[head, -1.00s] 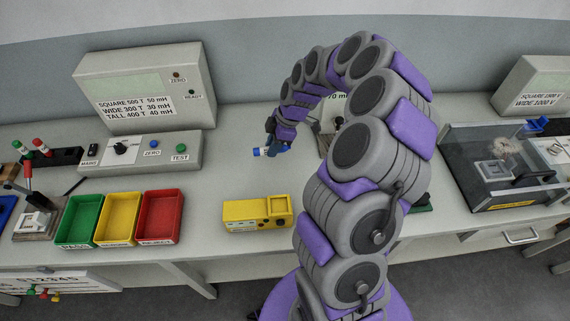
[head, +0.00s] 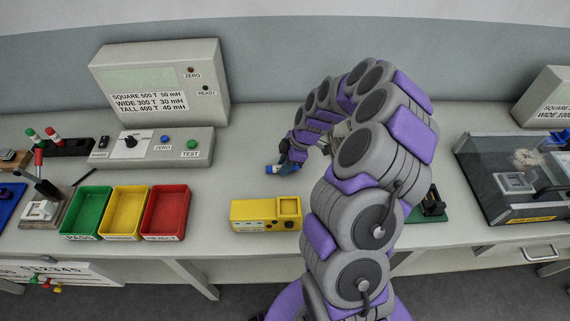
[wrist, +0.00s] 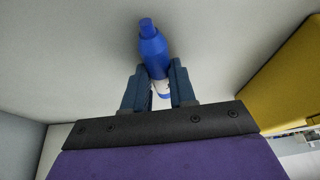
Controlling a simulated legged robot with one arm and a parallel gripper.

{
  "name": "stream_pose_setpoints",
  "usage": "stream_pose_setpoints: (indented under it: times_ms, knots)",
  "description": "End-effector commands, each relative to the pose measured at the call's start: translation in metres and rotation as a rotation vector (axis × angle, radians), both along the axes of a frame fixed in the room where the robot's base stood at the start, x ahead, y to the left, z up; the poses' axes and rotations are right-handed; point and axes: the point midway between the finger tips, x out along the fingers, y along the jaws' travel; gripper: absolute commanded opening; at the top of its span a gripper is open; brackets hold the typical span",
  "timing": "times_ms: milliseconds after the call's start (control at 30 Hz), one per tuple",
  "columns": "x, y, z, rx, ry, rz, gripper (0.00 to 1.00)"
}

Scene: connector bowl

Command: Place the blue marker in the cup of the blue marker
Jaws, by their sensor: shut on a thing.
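The blue marker (head: 275,169) is held by my gripper (head: 288,165), above the bench behind the yellow box in the head view. In the wrist view the blue marker (wrist: 153,48) stands out between the two fingers of my gripper (wrist: 159,88), which are shut on its white part. Its blue end points away from the fingers. A black rack (head: 78,150) at the left of the head view holds a green marker (head: 31,135) and a red marker (head: 51,134) upright. I cannot make out which cup belongs to the blue marker.
A yellow box (head: 255,215) with a square opening stands in front of my gripper. Green (head: 86,212), yellow (head: 123,212) and red (head: 166,212) trays and a grey test unit (head: 175,148) are to the left. Bench between unit and yellow box is clear.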

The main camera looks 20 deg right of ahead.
Motion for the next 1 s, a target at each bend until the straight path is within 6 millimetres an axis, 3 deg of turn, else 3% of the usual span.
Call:
stream_pose_setpoints:
  times_ms: [67, 100, 367, 800, 1000]
  knots:
    - [0.000, 0.000, -0.004, 0.000, 0.000, 0.000, 0.00]
    - [0.000, 0.000, -0.004, 0.000, 0.000, 0.000, 0.27]
    - [0.000, 0.000, -0.003, 0.000, 0.000, 0.000, 0.51]
    - [0.000, 0.000, -0.001, -0.001, 0.002, -0.001, 0.51]
    - [-0.003, -0.020, 0.039, -0.001, -0.007, -0.005, 0.51]
